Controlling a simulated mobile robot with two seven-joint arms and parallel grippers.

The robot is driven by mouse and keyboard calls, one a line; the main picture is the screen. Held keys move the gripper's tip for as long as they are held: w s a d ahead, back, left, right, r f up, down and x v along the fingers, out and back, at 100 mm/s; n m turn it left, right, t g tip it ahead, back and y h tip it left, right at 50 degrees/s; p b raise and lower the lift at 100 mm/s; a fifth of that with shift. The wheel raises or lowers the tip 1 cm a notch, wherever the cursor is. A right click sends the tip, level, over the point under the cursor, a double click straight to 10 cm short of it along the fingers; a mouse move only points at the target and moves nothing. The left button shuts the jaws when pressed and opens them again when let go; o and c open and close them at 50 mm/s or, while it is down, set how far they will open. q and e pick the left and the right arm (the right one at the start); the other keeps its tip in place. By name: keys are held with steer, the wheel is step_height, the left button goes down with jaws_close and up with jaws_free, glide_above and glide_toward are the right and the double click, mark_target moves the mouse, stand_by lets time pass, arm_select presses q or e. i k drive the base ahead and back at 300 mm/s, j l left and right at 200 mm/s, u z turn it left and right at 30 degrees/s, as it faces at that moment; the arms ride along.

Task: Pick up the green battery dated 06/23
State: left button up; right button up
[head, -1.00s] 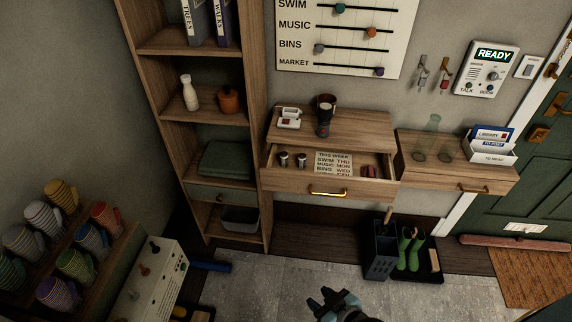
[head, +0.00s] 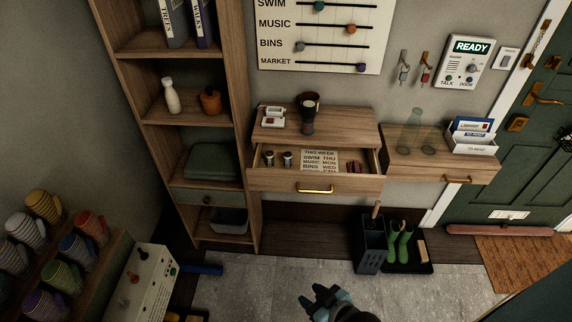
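Two small upright cylinders, perhaps batteries, stand at the left inside the open drawer (head: 262,183): one cylinder (head: 268,158) and, just right of it, another (head: 287,159). Their colours and any dates are too small to read. Small dark red items (head: 354,166) lie at the drawer's right end. My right gripper (head: 318,294) is at the bottom middle, below and in front of the drawer, with its fingers apart and nothing seen between them. My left gripper is out of view.
A printed week card (head: 320,161) lies in the drawer. A dark cup-topped object (head: 309,113) and a small white device (head: 272,117) stand on the top above. A dark bin (head: 370,246) and green boots (head: 399,242) stand on the floor at right. A mug rack (head: 60,262) is at left.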

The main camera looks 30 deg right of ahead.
mark_target(269, 155)
steer(key=l, duration=0.55)
steer(key=i+l, duration=0.1)
steer(key=l, duration=0.5)
steer(key=l+u, duration=0.45)
steer(key=l, duration=0.4)
steer(key=u, duration=0.8)
